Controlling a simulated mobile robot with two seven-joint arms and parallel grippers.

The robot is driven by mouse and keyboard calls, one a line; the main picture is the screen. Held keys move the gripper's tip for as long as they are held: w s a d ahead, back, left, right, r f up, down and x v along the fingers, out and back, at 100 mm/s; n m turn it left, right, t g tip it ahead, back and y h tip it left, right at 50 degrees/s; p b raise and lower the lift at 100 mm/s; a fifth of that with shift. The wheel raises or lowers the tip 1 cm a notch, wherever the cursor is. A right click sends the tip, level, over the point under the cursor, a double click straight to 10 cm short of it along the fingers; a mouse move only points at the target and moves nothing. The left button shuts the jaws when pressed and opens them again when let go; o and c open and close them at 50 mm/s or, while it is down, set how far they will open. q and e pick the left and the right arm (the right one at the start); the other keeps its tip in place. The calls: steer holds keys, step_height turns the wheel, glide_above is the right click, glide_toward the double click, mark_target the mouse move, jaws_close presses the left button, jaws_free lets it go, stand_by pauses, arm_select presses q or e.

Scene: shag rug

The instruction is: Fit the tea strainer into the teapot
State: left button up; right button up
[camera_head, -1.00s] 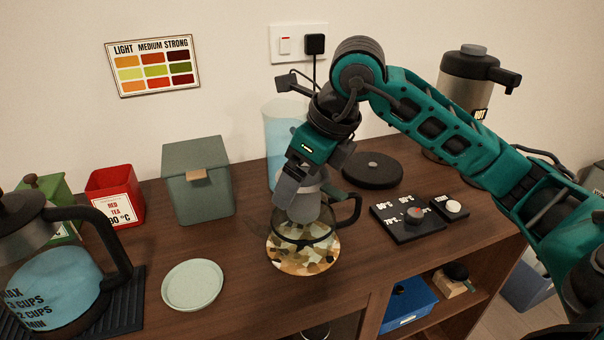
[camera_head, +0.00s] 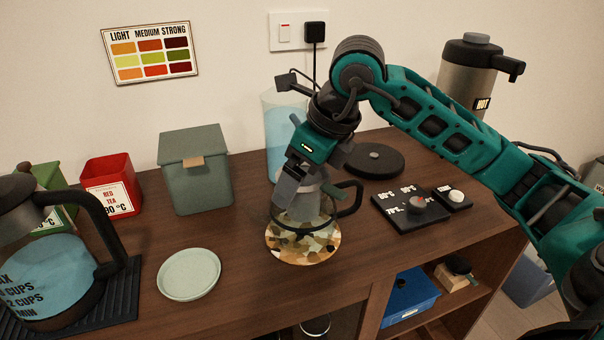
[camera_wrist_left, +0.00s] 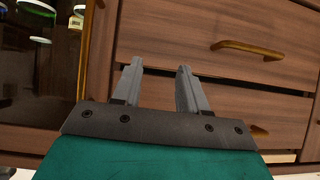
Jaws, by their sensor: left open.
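The glass teapot (camera_head: 322,228) with a dark handle (camera_head: 352,199) stands on a round patterned mat (camera_head: 303,256) in the head view. A grey cylinder, apparently the tea strainer (camera_head: 306,208), is upright in the teapot's mouth, partly hidden by my right gripper. My right gripper (camera_head: 284,200) points down at the strainer's left upper side; whether its fingers grip the rim is unclear. My left gripper (camera_wrist_left: 158,68) shows only in the left wrist view, open and empty, facing wooden drawers.
A pale green saucer (camera_head: 189,274) and a kettle of blue water (camera_head: 45,280) are to the left. A water jug (camera_head: 280,133) stands behind the teapot, with a black disc (camera_head: 374,160) and control panel (camera_head: 410,211) to the right. Counter between saucer and mat is clear.

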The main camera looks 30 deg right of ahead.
steer(key=shift+r, duration=0.1)
steer(key=o, duration=0.7)
steer(key=shift+s+d+r, duration=0.15)
steer(key=shift+r, duration=0.5)
arm_select(q)
steer(key=r, duration=0.1)
steer(key=r+p, duration=0.1)
steer(key=d+r+p, duration=0.1)
steer(key=shift+w+r+h, duration=0.25)
steer(key=shift+w+h, duration=0.05)
arm_select(e)
steer(key=v, duration=1.1)
steer(key=shift+r, duration=0.25)
steer(key=shift+s, duration=0.15)
